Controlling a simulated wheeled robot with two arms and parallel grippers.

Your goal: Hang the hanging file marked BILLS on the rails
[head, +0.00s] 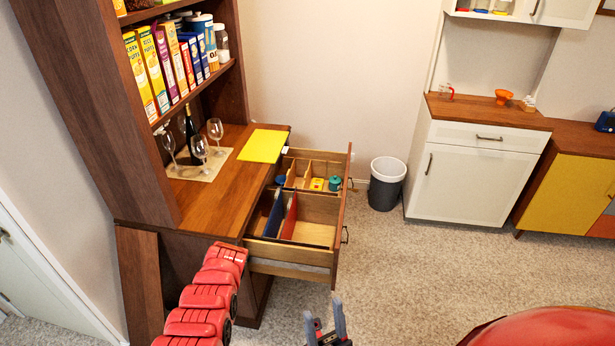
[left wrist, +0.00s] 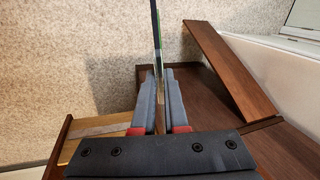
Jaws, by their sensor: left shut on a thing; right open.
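My left gripper (left wrist: 160,85) is shut on a thin, upright sheet-like thing (left wrist: 156,30), seen edge-on, dark with a green edge. I cannot read any marking on it, so I cannot tell if it is the BILLS file. In the head view the left gripper and its load are hidden behind my red arm. The open drawer (head: 292,252) has a front section holding a blue file (head: 273,215) and a red file (head: 290,216), both upright. A yellow folder (head: 262,146) lies flat on the counter. No BILLS lettering is legible. My right gripper (head: 326,325) is open and empty, low in front of the drawer.
The drawer's back section holds dividers and small items (head: 317,184). Wine glasses (head: 200,149) and a dark bottle stand on the counter (head: 208,193). Cereal boxes fill the shelf above. A bin (head: 387,182) stands beyond the drawer. The carpet to the right is clear.

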